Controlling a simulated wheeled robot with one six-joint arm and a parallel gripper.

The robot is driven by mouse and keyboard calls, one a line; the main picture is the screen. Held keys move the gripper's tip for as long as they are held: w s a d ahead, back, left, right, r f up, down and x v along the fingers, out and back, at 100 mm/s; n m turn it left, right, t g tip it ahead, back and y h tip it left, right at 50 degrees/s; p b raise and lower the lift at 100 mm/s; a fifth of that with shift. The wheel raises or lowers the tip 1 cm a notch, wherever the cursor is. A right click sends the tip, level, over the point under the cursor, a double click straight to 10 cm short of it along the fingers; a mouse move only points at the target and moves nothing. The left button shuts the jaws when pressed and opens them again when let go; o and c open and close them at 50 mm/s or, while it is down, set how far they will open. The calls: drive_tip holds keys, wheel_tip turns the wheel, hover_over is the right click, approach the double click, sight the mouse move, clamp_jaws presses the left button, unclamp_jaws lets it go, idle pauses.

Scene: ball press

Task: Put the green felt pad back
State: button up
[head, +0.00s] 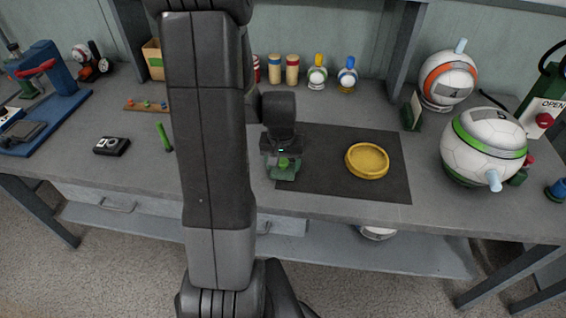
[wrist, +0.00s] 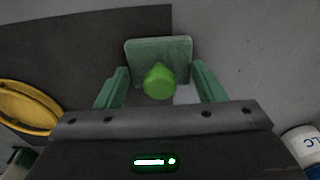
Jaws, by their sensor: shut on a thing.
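My gripper (head: 281,163) is low over the left edge of the dark mat, its dark green fingers closed in around the green felt pad. In the wrist view, the pad's bright green rounded top (wrist: 160,82) is between the two fingers (wrist: 160,88). A dark green square piece (wrist: 158,50) shows just beyond it; I cannot tell whether it belongs to the pad. The pad's underside is hidden, and I cannot tell whether it touches the bench. In the head view only a small bright green spot of it shows.
A yellow round dish (head: 367,161) lies on the dark mat (head: 330,140), right of my gripper. A wooden strip with coloured knobs (head: 147,105), a green stick (head: 164,137) and a black device (head: 112,146) are left. A ball (head: 484,142) stands right; several bottles stand behind.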

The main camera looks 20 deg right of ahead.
sight(282, 173)
drive_tip(key=shift+f, duration=0.2)
drive_tip(key=o, duration=1)
drive_tip(key=shift+c, duration=0.2)
drive_tip(key=shift+r, duration=0.15)
wheel_tip(282, 173, up, 12)
drive_tip(key=s, duration=0.1)
drive_tip(key=shift+a+p, duration=0.4)
drive_tip(key=shift+a, duration=0.05)
drive_tip(key=shift+s, duration=0.1)
